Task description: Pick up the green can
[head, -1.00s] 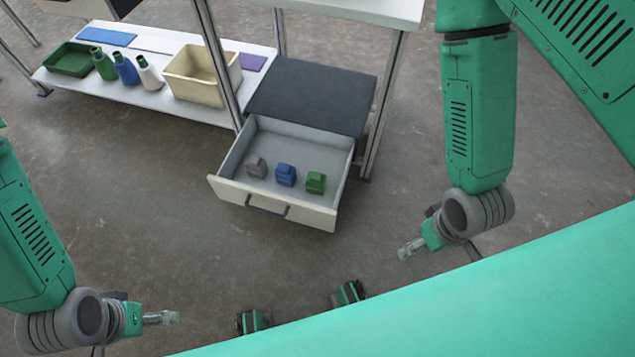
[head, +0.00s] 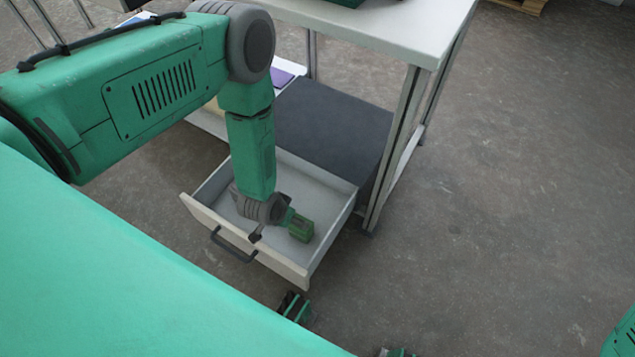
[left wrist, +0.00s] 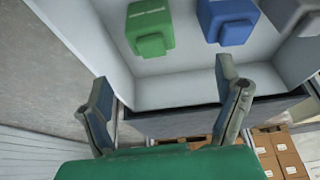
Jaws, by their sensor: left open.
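The green can (left wrist: 150,28), a small blocky shape, sits in the open drawer (head: 285,265); the wrist view shows it at top centre. It shows in the head view (head: 301,229), partly covered by my wrist. My left gripper (left wrist: 164,72) is open and empty, its two fingers apart. The can lies beyond the fingertips, roughly in line with the gap and a little left of its middle. In the head view, my left gripper (head: 290,217) is inside the drawer area, close to the can.
A blue can (left wrist: 230,20) stands right of the green one, and a grey can (left wrist: 292,12) beyond it. The drawer walls surround them. A dark cabinet top (head: 330,120) and a white table (head: 370,30) stand behind.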

